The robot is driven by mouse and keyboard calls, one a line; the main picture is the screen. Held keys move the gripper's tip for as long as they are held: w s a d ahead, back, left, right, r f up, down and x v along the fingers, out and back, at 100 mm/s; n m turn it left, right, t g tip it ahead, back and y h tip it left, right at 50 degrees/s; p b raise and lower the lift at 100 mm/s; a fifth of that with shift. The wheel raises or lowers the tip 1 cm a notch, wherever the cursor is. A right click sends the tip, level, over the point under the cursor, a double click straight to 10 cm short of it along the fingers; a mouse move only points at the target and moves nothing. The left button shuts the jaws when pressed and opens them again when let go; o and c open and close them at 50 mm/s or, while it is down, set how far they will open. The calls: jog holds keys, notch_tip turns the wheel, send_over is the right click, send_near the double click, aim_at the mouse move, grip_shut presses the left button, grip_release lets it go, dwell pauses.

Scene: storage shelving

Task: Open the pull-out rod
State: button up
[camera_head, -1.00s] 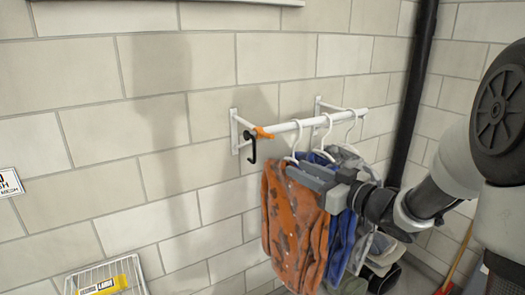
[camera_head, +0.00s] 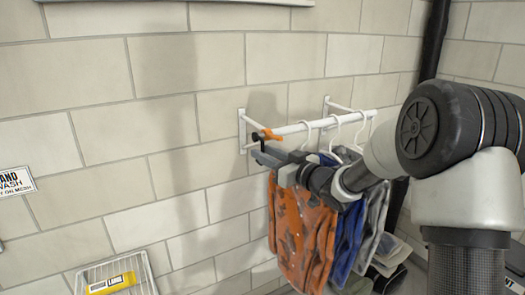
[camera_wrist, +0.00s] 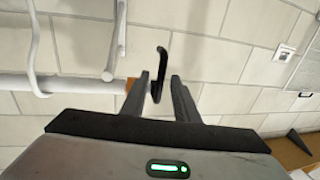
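The white pull-out rod (camera_head: 300,127) runs along a wall bracket, with an orange piece (camera_head: 268,134) at its near end. The rod (camera_wrist: 70,85) and part of the orange piece (camera_wrist: 131,84) also show in the wrist view. A black hook (camera_wrist: 161,52) is at that end; in the head view my gripper mostly hides it. My gripper (camera_head: 260,156) is just below the orange end. In the wrist view, my gripper (camera_wrist: 161,82) is open, its two fingers on either side of the hook with visible gaps.
Hangers carry an orange garment (camera_head: 298,230), a blue one (camera_head: 348,235) and a grey one (camera_head: 375,215), close beside my forearm. A wire basket (camera_head: 140,268) with a yellow item is at lower left. The wall left of the rod is mostly clear.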

jog(key=shift+w+a, duration=0.5)
grip_shut()
jog(key=s+a+b, duration=0.7)
jog(key=s+a, duration=0.1)
jog(key=a, duration=0.4)
jog(key=s+a+b, duration=0.8)
jog(key=a, duration=0.4)
jog(key=shift+s, duration=0.2)
grip_release()
